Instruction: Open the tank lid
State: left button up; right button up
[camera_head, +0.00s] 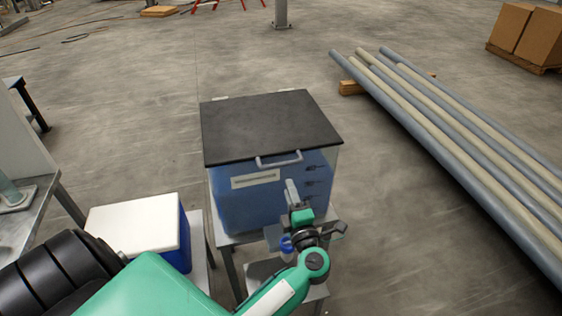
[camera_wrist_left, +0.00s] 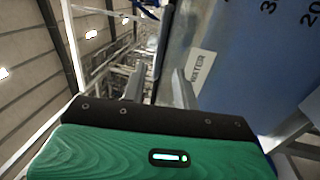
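The tank (camera_head: 255,200) is a box with clear walls, blue inside, and a pale label on its front; it stands on a metal stand. Its flat black lid (camera_head: 265,122) lies closed on top. A grey bar handle (camera_head: 279,161) is on the lid's front edge. My left gripper (camera_head: 292,192) is in front of the tank's right part, below the handle and apart from it. In the left wrist view, my left gripper (camera_wrist_left: 158,82) shows two fingers with an empty gap between them, and the blue tank wall (camera_wrist_left: 240,65) is at the right. My right gripper is not seen.
A white-topped blue cooler box (camera_head: 140,226) stands left of the tank. A metal table (camera_head: 30,215) is at the left edge.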

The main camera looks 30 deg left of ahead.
aim_at(281, 163)
pick_arm(q)
jog(key=p+x, duration=0.2)
jog(key=x, duration=0.7)
jog(key=shift+w+r, duration=0.1)
jog(key=shift+r, duration=0.05)
jog(key=shift+w+a+p, duration=0.15)
jog(key=shift+a+p, duration=0.15)
jog(key=shift+a, duration=0.05)
jog(key=shift+c, duration=0.2)
grip_shut()
